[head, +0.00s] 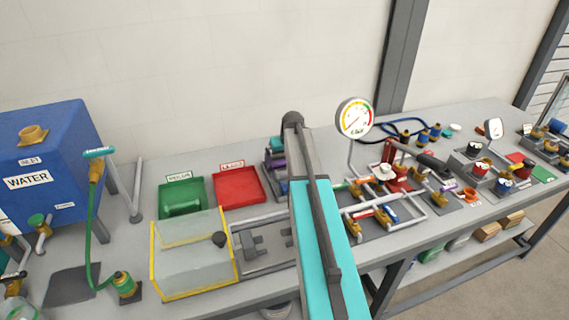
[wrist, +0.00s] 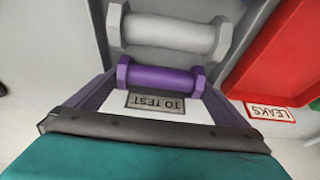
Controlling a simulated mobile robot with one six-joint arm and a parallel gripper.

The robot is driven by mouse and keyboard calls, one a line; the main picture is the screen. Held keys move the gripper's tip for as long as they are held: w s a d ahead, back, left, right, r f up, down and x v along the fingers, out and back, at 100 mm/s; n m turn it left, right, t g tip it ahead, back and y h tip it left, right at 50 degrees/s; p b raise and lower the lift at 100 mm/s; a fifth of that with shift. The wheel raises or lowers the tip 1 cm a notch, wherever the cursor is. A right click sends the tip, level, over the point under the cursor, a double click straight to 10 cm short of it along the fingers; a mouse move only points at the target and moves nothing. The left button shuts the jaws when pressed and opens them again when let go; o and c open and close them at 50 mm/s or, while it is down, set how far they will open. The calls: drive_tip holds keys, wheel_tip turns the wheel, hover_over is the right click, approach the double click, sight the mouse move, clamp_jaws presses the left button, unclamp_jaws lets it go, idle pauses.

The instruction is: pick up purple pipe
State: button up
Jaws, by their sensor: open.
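The purple pipe (wrist: 160,80) lies across the middle of the wrist view, with a wider hexagonal collar at each end. It lies between a white pipe (wrist: 172,36) and a TO TEST label (wrist: 156,103). My open gripper (wrist: 155,125) comes in from the lower edge of the wrist view, close to the purple pipe. Its jaws appear to be apart and empty; whether they touch the pipe I cannot tell. In the head view a bit of purple (head: 277,162) shows left of my arm, which hides most of that spot.
A red LEAKS tray (head: 239,186) stands just left of that spot, with a green tray (head: 181,197) beyond it. A yellow-edged clear box (head: 192,255) stands in front. A gauge (head: 354,118) and a pipe assembly (head: 383,215) stand right of my arm.

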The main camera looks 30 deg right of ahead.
sight(284, 160)
drive_tip(key=shift+c, duration=0.4)
drive_tip(key=c, duration=1)
drive_tip(key=shift+r, duration=0.15)
wheel_tip(284, 160, up, 10)
drive_tip(key=b, duration=0.2)
drive_tip(key=shift+b, duration=0.4)
drive_tip(key=shift+a, duration=0.1)
